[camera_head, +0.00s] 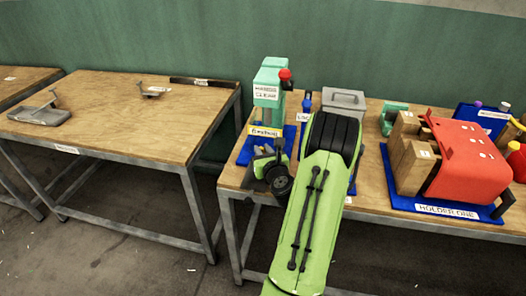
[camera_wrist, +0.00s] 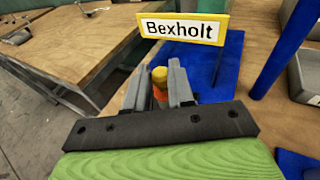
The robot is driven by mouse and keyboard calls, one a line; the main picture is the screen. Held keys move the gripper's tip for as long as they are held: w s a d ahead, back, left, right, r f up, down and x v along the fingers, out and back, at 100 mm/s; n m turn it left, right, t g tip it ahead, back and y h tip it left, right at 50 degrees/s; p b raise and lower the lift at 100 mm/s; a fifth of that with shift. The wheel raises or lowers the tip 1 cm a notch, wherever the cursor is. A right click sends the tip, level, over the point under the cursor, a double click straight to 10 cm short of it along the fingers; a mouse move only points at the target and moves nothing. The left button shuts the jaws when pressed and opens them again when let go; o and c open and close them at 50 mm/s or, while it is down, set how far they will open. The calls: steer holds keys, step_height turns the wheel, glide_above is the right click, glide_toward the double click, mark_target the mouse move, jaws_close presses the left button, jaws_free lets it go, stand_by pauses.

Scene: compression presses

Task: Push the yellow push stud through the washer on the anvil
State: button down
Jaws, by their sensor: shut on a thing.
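In the wrist view, a yellow push stud (camera_wrist: 159,74) stands between the two grey fingers of my gripper (camera_wrist: 157,88), with an orange part showing just below its yellow top. The fingers are shut on the stud. In the head view, my gripper (camera_head: 266,160) is low in front of the teal press (camera_head: 268,84), near the left end of the right table. The stud cannot be made out there. The washer and the anvil cannot be made out in either view, and my gripper and arm cover part of the press's front.
A yellow-framed sign reading Bexholt (camera_wrist: 181,28) stands close beyond the fingers, on a blue mat (camera_wrist: 213,80). The press has a red knob (camera_head: 285,74). A grey lidded box (camera_head: 343,100) and a red holder (camera_head: 468,160) stand to the right. The left table (camera_head: 130,110) is mostly clear.

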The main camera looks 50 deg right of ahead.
steer(key=shift+f+b, duration=0.35)
steer(key=shift+f, duration=0.15)
steer(key=c, duration=0.9)
jaws_free()
